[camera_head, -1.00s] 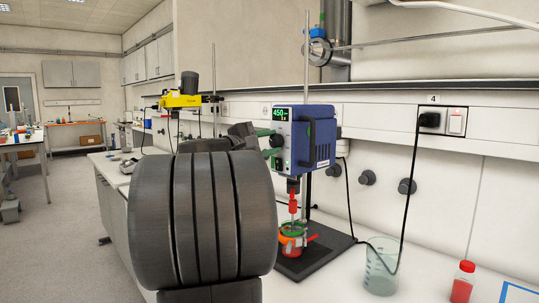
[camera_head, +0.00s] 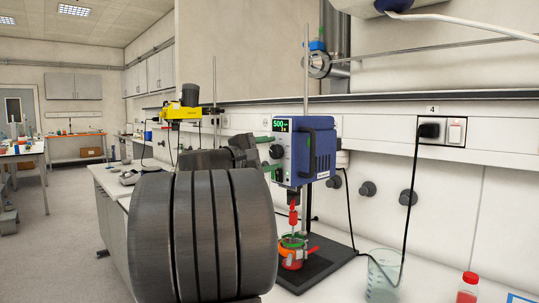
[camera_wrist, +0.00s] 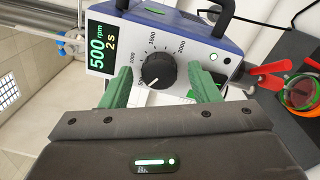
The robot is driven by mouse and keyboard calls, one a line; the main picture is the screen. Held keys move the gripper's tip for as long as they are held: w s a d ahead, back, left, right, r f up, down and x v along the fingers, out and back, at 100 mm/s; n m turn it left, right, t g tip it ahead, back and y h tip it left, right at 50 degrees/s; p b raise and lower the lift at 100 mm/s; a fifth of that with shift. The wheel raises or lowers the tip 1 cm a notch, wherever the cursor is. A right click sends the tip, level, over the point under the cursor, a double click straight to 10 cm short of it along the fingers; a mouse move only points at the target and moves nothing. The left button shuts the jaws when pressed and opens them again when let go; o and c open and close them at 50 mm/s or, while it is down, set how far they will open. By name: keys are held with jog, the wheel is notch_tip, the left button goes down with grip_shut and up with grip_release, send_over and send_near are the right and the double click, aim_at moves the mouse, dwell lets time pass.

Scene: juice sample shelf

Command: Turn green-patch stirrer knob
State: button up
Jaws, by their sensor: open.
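The blue overhead stirrer (camera_head: 311,151) stands on a dark base plate. In the wrist view its light front panel carries a black knob (camera_wrist: 158,70), with dial marks from 500 to 2000 around it. A small green patch (camera_wrist: 154,10) shows on the stirrer near the panel's top edge. The display (camera_wrist: 101,52) reads 500 rpm and 2 s. My gripper (camera_wrist: 161,80) is open, with one green finger on each side of the knob and visible gaps between.
A red-handled vessel (camera_head: 291,252) sits under the stirrer's red shaft. A glass beaker (camera_head: 383,275) and a red-capped bottle (camera_head: 467,288) stand at the right. A black cable (camera_head: 411,190) hangs from the wall socket. A yellow stirrer (camera_head: 184,111) stands further back at the left.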

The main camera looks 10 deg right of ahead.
jog(key=v, duration=1.4)
jog(key=shift+w, duration=0.15)
jog(key=x, duration=1.3)
jog(key=shift+w+d, duration=0.15)
jog(key=shift+d, duration=0.25)
